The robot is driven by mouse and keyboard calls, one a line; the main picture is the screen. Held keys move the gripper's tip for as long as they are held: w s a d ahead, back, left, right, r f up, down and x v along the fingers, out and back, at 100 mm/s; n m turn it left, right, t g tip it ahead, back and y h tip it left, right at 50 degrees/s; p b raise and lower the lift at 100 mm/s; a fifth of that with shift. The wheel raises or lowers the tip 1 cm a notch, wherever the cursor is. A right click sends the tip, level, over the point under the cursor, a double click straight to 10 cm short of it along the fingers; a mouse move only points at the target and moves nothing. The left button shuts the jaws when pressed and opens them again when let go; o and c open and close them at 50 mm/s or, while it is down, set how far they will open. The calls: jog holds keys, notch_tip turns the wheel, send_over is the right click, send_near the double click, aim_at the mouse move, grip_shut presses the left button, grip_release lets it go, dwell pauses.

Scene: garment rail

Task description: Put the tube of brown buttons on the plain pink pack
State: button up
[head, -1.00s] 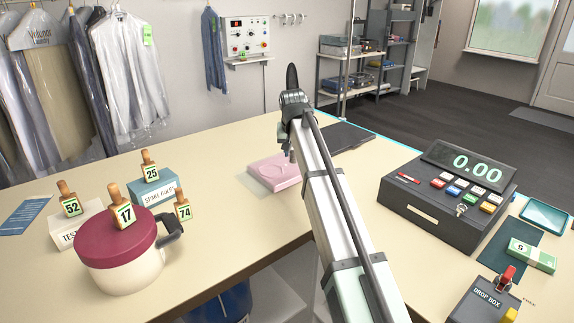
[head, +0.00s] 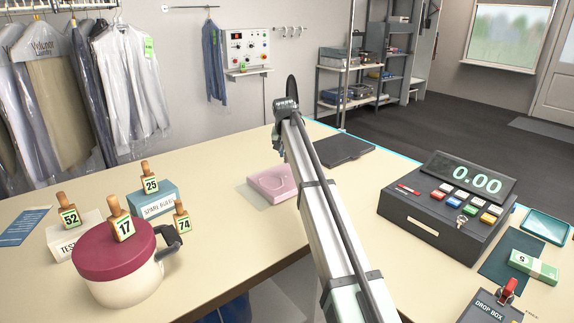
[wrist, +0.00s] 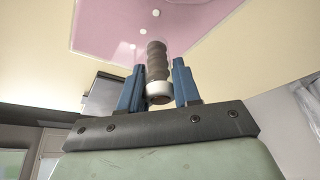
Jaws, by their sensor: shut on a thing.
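My gripper (wrist: 157,76) is shut on the tube of brown buttons (wrist: 156,60), which shows between its blue fingers in the wrist view. The tube has a stack of brown buttons and a white end cap. The pink pack (wrist: 115,22) lies beyond the tube in the wrist view, with a few pale dots on it. In the head view the pink pack (head: 268,184) lies flat on the counter, partly behind my arm. My gripper (head: 279,146) is above the counter near the pack's far edge there. The gap between tube and pack cannot be told.
A dark flat pad (head: 340,150) lies right of the pack. The cash register (head: 435,205) stands further right. At the left are a maroon-lidded pot (head: 115,250), a blue box (head: 155,200) and numbered wooden tags. The counter (head: 225,225) left of the pack is clear.

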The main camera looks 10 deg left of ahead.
aim_at(287, 163)
jog(key=shift+f, duration=2.4)
jog(key=shift+f, duration=0.1)
jog(key=o, duration=1)
jog(key=shift+o, duration=0.2)
jog(key=v, duration=1.2)
